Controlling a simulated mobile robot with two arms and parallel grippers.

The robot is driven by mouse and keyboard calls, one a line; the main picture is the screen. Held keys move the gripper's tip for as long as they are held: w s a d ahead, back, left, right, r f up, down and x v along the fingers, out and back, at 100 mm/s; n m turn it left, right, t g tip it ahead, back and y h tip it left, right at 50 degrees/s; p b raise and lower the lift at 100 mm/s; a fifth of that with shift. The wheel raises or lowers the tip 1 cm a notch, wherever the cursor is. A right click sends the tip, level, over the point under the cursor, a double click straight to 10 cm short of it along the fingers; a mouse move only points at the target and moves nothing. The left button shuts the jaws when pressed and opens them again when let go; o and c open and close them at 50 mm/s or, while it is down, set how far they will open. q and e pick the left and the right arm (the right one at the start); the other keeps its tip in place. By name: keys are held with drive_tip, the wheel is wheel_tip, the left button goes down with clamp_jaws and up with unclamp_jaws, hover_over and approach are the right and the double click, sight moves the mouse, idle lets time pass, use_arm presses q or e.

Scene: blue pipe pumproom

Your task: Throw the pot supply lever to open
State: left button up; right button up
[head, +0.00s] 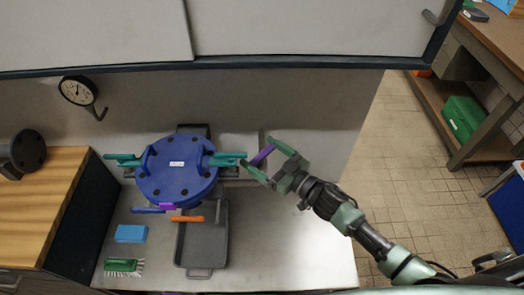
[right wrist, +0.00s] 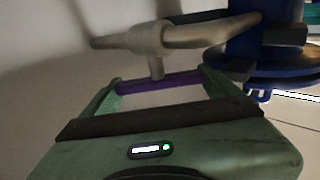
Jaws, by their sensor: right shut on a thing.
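A purple lever (head: 263,154) sits to the right of a round blue pot (head: 175,180), slanting up to the right in the head view. My right gripper (head: 259,157) has its two green fingers at the lever's ends and is shut on it. The right wrist view shows the purple lever (right wrist: 160,83) lying across between the fingertips (right wrist: 160,86), below a grey pipe fitting (right wrist: 150,40) with a short stem. No lettering on the lever is readable. My left gripper is not in view.
A blue lever (head: 148,211) and an orange lever (head: 187,219) are in front of the pot. A grey tray (head: 203,245), a blue sponge (head: 131,233) and a green brush (head: 122,266) lie on the counter. A gauge (head: 77,91) is on the wall. The counter's right part is clear.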

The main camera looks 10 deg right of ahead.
drive_tip(key=shift+w+d+f+n+g+y, duration=0.1)
drive_tip(key=shift+d+n+g+y, duration=0.05)
drive_tip(key=shift+n+g+y, duration=0.85)
drive_tip(key=shift+f+n+g+y+b, duration=0.1)
drive_tip(key=shift+n+g+y+b, duration=0.8)
drive_tip(key=shift+g+y, duration=0.1)
drive_tip(key=n+g+y+b, duration=0.1)
drive_tip(key=g+b, duration=0.1)
drive_tip(key=n+g+y+b, duration=0.1)
drive_tip(key=n+g+b, duration=0.1)
drive_tip(key=g, duration=0.1)
drive_tip(key=shift+n+y+b, duration=0.3)
drive_tip(key=shift+b, duration=0.1)
drive_tip(key=shift+n+g+y+b, duration=0.3)
drive_tip(key=shift+n+g+b, duration=0.4)
drive_tip(key=shift+g+b, duration=0.4)
drive_tip(key=shift+r+g, duration=0.2)
drive_tip(key=shift+g, duration=0.1)
drive_tip(key=o, duration=1.1)
